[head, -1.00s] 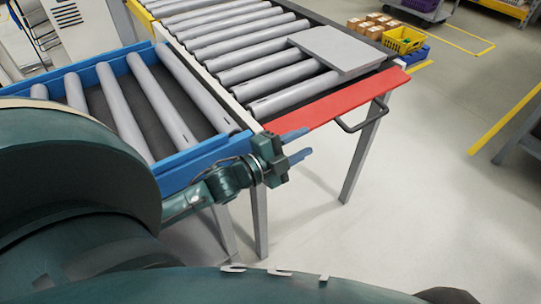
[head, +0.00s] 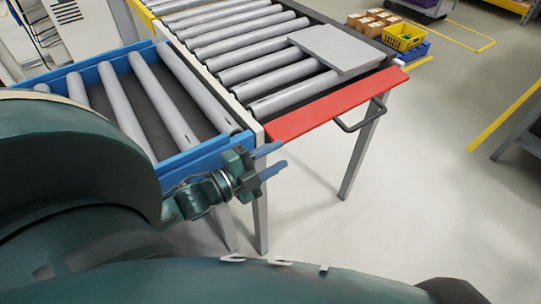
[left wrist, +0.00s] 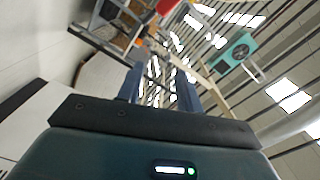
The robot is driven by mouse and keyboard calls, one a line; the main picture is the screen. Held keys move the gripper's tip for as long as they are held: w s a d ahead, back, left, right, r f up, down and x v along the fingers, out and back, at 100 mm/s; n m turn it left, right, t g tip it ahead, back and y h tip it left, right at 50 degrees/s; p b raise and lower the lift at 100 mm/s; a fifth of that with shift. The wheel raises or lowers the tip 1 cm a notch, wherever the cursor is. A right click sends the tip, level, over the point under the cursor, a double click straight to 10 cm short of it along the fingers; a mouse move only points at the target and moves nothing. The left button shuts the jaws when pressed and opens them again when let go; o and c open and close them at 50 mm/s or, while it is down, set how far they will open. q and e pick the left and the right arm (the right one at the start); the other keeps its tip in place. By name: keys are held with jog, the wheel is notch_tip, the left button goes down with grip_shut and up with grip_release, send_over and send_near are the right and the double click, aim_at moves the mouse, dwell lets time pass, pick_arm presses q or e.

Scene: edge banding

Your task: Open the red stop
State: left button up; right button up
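The red stop (head: 318,108) is a red plate along the near end of the grey roller conveyor, with a dark handle (head: 361,119) on its right front side. A grey flat panel (head: 337,48) lies on the rollers behind it. My left gripper (head: 275,158) is in front of and below the stop's left end, by the corner of the blue frame. Its two fingers are apart with nothing between them. In the left wrist view the gripper's fingers (left wrist: 160,84) also stand apart and empty. My right gripper does not show.
A blue-framed roller section (head: 180,163) joins the conveyor on the left. Grey table legs (head: 362,150) stand below the stop.

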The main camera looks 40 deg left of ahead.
pick_arm(q)
jog(key=shift+s+a, duration=0.1)
jog(key=shift+s, duration=0.25)
